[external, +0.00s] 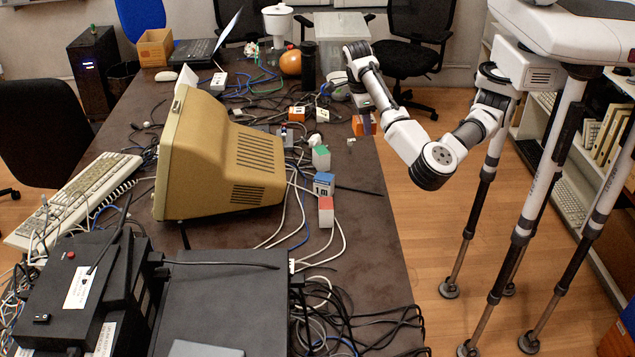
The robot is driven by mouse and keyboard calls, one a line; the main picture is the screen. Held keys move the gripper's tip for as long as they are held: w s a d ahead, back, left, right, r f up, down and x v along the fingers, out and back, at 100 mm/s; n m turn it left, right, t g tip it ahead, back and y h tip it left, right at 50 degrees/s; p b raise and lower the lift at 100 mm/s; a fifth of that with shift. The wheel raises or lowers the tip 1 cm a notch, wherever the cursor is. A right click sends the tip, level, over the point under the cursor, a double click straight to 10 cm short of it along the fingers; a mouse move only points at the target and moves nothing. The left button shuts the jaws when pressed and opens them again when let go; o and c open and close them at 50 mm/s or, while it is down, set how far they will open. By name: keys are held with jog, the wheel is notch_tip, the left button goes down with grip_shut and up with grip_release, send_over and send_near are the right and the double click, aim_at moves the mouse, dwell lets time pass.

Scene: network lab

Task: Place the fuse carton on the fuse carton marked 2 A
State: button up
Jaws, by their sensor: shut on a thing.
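My gripper (362,110) points down at the right edge of the table, partly hidden by my own arm. It is shut on an orange carton with a dark purple side (358,126), taken to be the fuse carton. Several small cartons stand on the table to the left: an orange and white one (297,114), a green and white one (321,158), a blue and white one (324,184) and a red and white one (326,212). Their markings are too small to read, so I cannot tell which is marked 2 A.
Loose cables (290,225) run among the cartons. A bulky beige monitor (220,160) stands to their left. An orange round object (291,63), a dark cylinder (308,65) and a clear bin (341,28) stand farther back. Black equipment (220,300) fills the near end.

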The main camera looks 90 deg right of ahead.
jog(key=w+a+r+n+t+h+b, duration=0.1)
jog(key=w+a+r+n, duration=0.3)
jog(key=w+a+n, duration=0.75)
jog(key=w+a+r+n+t+h+b, duration=0.1)
jog(key=w+a+r+n, duration=0.2)
jog(key=w+a+n, duration=0.8)
jog(key=w+a+f+n+t+y, duration=0.1)
jog(key=a+f+n, duration=0.2)
jog(key=a+n, duration=0.75)
jog(key=a+f, duration=0.1)
jog(key=f, duration=0.3)
jog(key=a+f+m, duration=0.1)
jog(key=f, duration=0.4)
jog(key=a+f+m, duration=0.1)
jog(key=f, duration=0.4)
jog(key=shift+f, duration=0.25)
jog(key=shift+w+f+p, duration=0.1)
jog(key=shift+f+p, duration=0.45)
jog(key=shift+f, duration=2.15)
jog(key=shift+f, duration=0.1)
jog(key=o, duration=1)
jog(key=shift+o, duration=0.2)
